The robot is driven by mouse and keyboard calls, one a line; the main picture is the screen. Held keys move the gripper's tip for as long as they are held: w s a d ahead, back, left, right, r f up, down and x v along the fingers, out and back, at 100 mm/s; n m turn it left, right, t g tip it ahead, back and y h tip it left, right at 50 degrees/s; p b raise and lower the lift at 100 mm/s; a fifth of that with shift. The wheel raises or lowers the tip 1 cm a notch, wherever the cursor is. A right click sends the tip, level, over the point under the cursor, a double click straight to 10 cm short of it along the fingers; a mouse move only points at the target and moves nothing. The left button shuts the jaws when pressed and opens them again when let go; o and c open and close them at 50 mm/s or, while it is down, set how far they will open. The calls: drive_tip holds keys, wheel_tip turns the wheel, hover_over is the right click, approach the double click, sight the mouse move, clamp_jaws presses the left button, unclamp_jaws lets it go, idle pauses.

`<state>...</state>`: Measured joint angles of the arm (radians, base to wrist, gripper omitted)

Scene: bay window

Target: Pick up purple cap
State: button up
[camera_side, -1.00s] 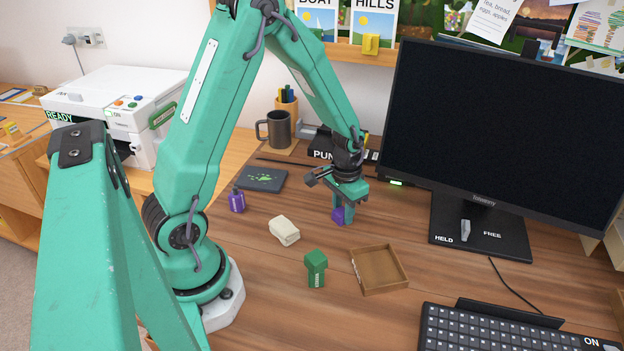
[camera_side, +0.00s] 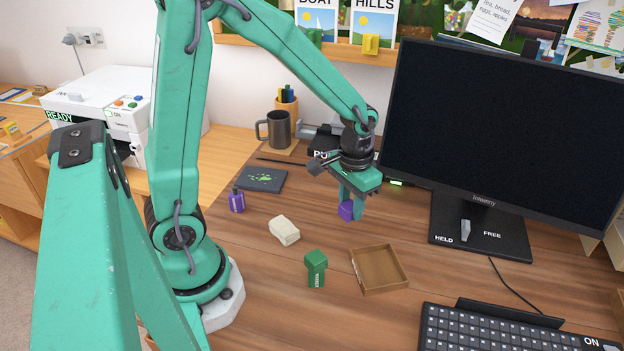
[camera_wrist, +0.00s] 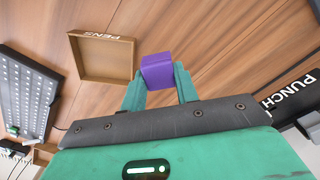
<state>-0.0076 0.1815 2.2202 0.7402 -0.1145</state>
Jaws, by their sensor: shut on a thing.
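The purple cap (camera_side: 346,210) is a small purple block-like piece between the fingertips of my gripper (camera_side: 352,199). In the side view it hangs at the lower end of the fingers and looks to be a little above the desk. In the wrist view the purple cap (camera_wrist: 158,70) sits between the two green fingers of my gripper (camera_wrist: 160,84), which are shut on it. The fingers hide parts of its sides. A purple bottle (camera_side: 237,201) with a dark top stands on the desk to the left, apart from my gripper.
A wooden tray (camera_side: 379,270), labelled PENS in the wrist view, is empty. A green piece (camera_side: 315,267) and a cream block (camera_side: 284,230) lie near it. The monitor (camera_side: 490,140) stands right, the keyboard (camera_side: 505,332) in front. A dark mug (camera_side: 278,130) stands behind.

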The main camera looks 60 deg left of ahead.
drive_tip(key=shift+s+d+r, duration=0.3)
drive_tip(key=shift+d+r, duration=0.2)
drive_tip(key=shift+d, duration=0.25)
drive_tip(key=shift+s+d+r, duration=0.25)
drive_tip(key=shift+d+r, duration=0.2)
drive_tip(key=shift+d, duration=0.35)
drive_tip(key=shift+s+d+r, duration=0.3)
drive_tip(key=shift+d+r, duration=0.2)
drive_tip(key=shift+d, duration=0.25)
drive_tip(key=shift+a, duration=0.1)
drive_tip(key=s+a+r+n, duration=0.1)
drive_tip(key=s+a+n, duration=0.25)
drive_tip(key=a, duration=0.45)
drive_tip(key=s+a+r+n, duration=0.15)
drive_tip(key=a+n, duration=0.25)
drive_tip(key=a, duration=0.5)
drive_tip(key=s+a+n, duration=0.6)
drive_tip(key=s+a, duration=0.3)
drive_tip(key=s, duration=0.3)
drive_tip(key=shift+s+a+r+n, duration=0.2)
drive_tip(key=shift+s+a+n, duration=0.1)
drive_tip(key=shift+n, duration=0.05)
drive_tip(key=shift+f, duration=0.1)
drive_tip(key=shift+f, duration=3.1)
drive_tip(key=shift+f, duration=0.15)
